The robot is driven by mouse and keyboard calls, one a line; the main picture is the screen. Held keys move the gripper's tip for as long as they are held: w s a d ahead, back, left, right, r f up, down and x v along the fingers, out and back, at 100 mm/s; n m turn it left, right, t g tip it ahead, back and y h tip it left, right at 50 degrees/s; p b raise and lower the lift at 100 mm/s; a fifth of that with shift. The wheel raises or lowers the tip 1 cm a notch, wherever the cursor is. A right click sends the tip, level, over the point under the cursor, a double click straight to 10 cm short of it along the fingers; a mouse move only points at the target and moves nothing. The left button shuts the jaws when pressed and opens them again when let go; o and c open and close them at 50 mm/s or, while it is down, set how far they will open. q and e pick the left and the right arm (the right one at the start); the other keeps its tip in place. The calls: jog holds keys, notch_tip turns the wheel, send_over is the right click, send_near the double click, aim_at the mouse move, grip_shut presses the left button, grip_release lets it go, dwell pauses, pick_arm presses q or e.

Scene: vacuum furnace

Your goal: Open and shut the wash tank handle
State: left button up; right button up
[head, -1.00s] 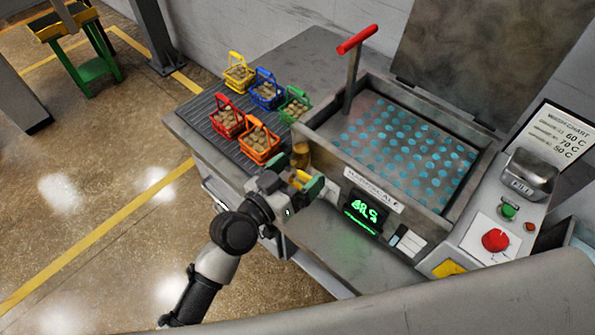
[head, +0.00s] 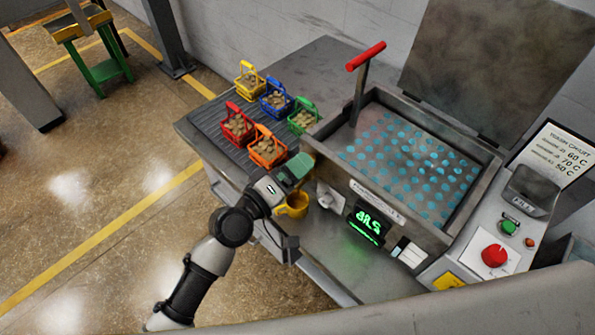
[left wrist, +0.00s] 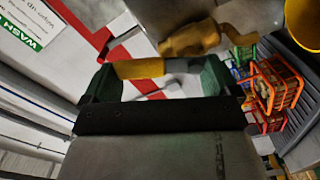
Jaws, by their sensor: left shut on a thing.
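The wash tank (head: 470,225) stands open at the right, its perforated plate showing blue-green dots. A post with a red T-grip (head: 366,55) rises at its left corner. My left gripper (head: 298,168), with green fingers, is beside the tank's front left corner. In the left wrist view a yellow piece (left wrist: 140,69) lies between the fingers, which are shut on it. I take it for the wash tank handle; the fingers hide most of it in the head view. A brass-coloured fitting (left wrist: 190,40) shows just beyond. My right gripper is out of view.
Small baskets, one red (head: 237,123), stand on the ribbed board at the left. A control panel with a red knob (head: 495,255) is at the right.

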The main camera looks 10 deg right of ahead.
pick_arm(q)
jog(key=n, duration=0.3)
jog(key=w+n, duration=0.1)
jog(key=shift+a+f+n, duration=0.1)
jog(key=shift+a+n, duration=0.2)
jog(key=shift+a, duration=0.1)
jog(key=shift+w, duration=0.1)
jog(key=o, duration=1)
jog(key=b+v, duration=0.2)
jog(key=v, duration=0.9)
jog(key=shift+b, duration=0.4)
